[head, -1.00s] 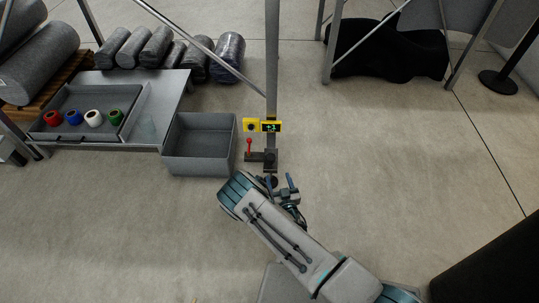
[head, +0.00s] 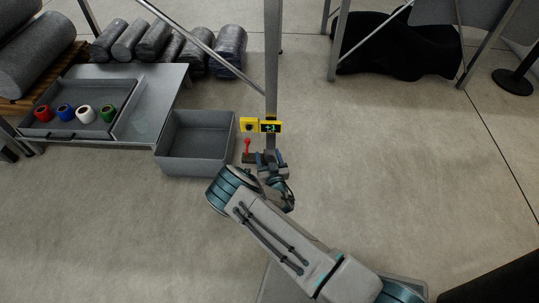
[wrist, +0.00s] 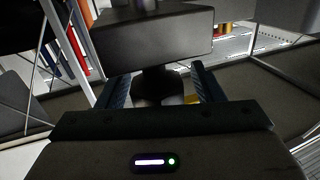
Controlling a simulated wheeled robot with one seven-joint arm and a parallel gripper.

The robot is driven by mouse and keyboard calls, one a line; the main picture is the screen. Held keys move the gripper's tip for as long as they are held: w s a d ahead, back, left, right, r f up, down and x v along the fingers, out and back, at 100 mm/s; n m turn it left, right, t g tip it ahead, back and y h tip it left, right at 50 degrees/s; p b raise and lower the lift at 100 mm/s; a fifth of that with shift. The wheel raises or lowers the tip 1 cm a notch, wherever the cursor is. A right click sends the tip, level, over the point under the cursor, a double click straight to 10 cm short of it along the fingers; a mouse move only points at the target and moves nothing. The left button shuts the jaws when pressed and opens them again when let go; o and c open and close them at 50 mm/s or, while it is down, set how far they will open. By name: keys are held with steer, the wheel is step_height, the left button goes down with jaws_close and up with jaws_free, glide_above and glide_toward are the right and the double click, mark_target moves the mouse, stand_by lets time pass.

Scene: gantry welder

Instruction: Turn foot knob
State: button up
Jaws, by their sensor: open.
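The foot knob (wrist: 157,86) is a dark round knob under a dark block (wrist: 150,40) in the wrist view. My gripper (wrist: 163,92) has its two blue-grey fingers apart, one on each side of the knob. I cannot tell whether either finger touches it. In the head view my gripper (head: 271,158) is at the foot of the metal post (head: 271,60), and it hides the knob. A small display (head: 270,126) with green characters is on the post above.
A red-handled lever (head: 247,147) stands just left of my gripper, below a yellow box (head: 249,125). A grey bin (head: 196,143) is further left.

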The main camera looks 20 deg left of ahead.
steer(key=shift+w+d, duration=0.1)
steer(key=c, duration=1)
steer(key=shift+n+g+y+p, duration=0.3)
steer(key=shift+y, duration=0.1)
steer(key=shift+o, duration=0.2)
steer(key=shift+r+n+g+y+p, duration=0.1)
steer(key=shift+n+g+y+p, duration=0.4)
steer(key=shift+n+y, duration=0.15)
steer(key=n+g+y, duration=0.1)
steer(key=y, duration=0.1)
steer(key=n+g+y+p, duration=0.1)
steer(key=n+g, duration=0.1)
steer(key=shift+s+a+g+y, duration=0.2)
steer(key=shift+g+y, duration=0.1)
steer(key=shift+y, duration=0.05)
steer(key=shift+s+a+n+g+y+p, duration=0.2)
steer(key=shift+n+g+y, duration=0.5)
steer(key=shift+n+g, duration=0.55)
steer(key=shift+s+a+n+g+y+p, duration=0.15)
steer(key=shift+n+g+y, duration=0.6)
steer(key=shift+g, duration=0.8)
steer(key=shift+s+d+n+g, duration=0.1)
steer(key=shift+n+g, duration=0.15)
steer(key=shift+g, duration=0.05)
